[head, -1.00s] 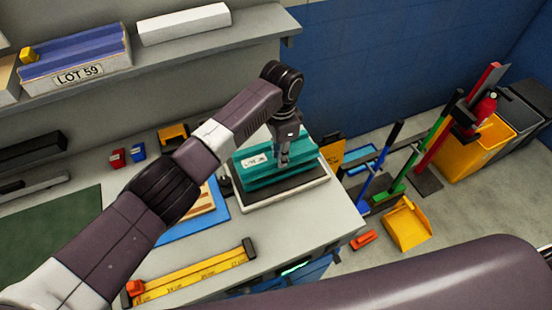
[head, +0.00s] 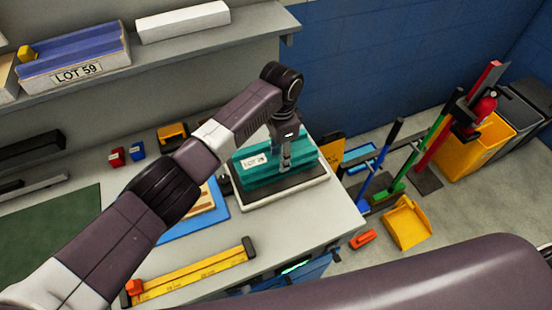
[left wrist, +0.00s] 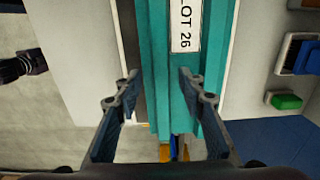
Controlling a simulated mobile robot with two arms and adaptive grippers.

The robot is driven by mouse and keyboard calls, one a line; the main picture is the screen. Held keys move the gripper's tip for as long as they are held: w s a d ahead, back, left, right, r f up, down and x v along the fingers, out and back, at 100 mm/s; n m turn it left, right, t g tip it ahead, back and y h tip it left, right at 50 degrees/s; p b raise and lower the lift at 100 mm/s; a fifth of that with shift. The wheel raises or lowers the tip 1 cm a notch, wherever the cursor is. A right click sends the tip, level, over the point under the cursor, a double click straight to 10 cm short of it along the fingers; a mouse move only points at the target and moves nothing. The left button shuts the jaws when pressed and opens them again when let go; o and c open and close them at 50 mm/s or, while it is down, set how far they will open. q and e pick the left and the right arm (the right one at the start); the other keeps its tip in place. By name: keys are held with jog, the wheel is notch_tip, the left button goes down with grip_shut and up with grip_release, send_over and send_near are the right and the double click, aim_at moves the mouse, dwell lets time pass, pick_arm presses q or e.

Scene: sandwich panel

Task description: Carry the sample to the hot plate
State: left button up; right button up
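The teal sample (head: 265,172), labelled LOT 26, is at a dark-topped plate with a light rim (head: 290,200), near the right end of the bench. I cannot tell whether this plate is the hot plate. My left gripper (head: 286,163) points down over the sample. In the left wrist view, the two fingers (left wrist: 158,82) are apart, with the teal sample (left wrist: 158,40) between and under them. The left fingertip is close to the sample's edge, and the right one overlaps its teal face. Whether both fingers press on it is unclear. My right gripper is not clearly visible.
A blue mat (head: 221,212) with a wooden piece and a yellow ruler (head: 195,270) lie left of the plate. A shelf (head: 190,66) runs behind. Cleaning tools and a yellow dustpan (head: 406,223) stand on the floor at right.

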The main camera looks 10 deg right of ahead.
pick_arm(q)
notch_tip(320, 180, up, 8)
jog(key=s+a, duration=0.1)
dwell(0.5)
jog(key=shift+s+a+r, duration=0.1)
